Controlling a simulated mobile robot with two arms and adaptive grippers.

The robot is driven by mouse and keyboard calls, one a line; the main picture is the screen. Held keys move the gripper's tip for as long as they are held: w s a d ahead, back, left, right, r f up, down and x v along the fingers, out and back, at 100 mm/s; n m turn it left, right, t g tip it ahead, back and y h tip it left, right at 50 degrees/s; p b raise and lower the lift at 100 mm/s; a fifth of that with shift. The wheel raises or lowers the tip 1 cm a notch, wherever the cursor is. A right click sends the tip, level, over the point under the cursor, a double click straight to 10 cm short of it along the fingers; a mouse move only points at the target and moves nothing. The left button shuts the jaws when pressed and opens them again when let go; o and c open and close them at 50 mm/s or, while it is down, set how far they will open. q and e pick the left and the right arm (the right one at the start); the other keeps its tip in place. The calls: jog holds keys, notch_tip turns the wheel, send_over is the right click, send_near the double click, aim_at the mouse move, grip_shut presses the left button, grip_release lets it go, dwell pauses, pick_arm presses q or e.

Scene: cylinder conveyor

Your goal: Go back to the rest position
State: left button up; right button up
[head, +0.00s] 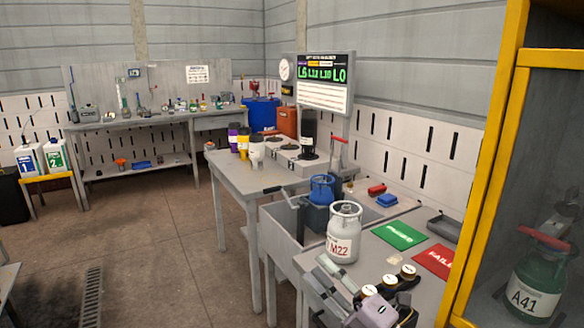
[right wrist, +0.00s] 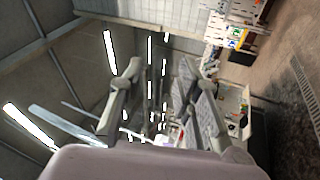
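My right gripper (head: 322,268) reaches in from the bottom of the head view, just below and in front of a white gas cylinder marked M22 (head: 343,232). Its two fingers are spread apart with nothing between them; the right wrist view also shows them open and empty (right wrist: 158,75). The M22 cylinder stands upright at the near corner of the grey work table, apart from the fingers as far as I can tell. My left gripper is not in view.
Beside the cylinder lie a green mat (head: 399,236) and a red mat (head: 437,261). A blue cylinder (head: 321,189) is at the grey tank (head: 285,222). A yellow-framed cabinet (head: 490,160) with a green A41 cylinder (head: 533,290) stands at right. The floor (head: 160,240) at left is mostly clear.

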jog(key=s+d+f+m+t+h, duration=0.1)
jog(key=s+d+f+m+h, duration=0.1)
jog(key=d+f+m+h, duration=1.2)
jog(key=s+f+m+g+h, duration=0.2)
jog(key=s+f+m+g, duration=0.3)
jog(key=s+f+m, duration=0.15)
jog(key=s+f+m+g, duration=0.1)
jog(key=s+f+g, duration=0.2)
jog(key=s, duration=0.4)
jog(key=s+f+m+g+y, duration=0.1)
jog(key=s+f+g, duration=0.25)
jog(key=s, duration=0.35)
jog(key=s+f+m+g, duration=0.1)
jog(key=s+f+g, duration=0.1)
jog(key=s+f, duration=0.35)
notch_tip(320, 180, down, 21)
jog(key=s+g+p, duration=0.2)
pick_arm(q)
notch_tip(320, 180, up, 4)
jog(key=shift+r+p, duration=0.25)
jog(key=shift+p, duration=1)
pick_arm(e)
jog(key=s+d+f, duration=0.1)
jog(key=s+f, duration=0.6)
jog(key=s, duration=0.1)
jog(key=s+d+f, duration=0.2)
jog(key=s+f, duration=0.5)
jog(key=s, duration=0.2)
jog(key=shift+d+f+g, duration=0.3)
jog(key=shift+g, duration=0.05)
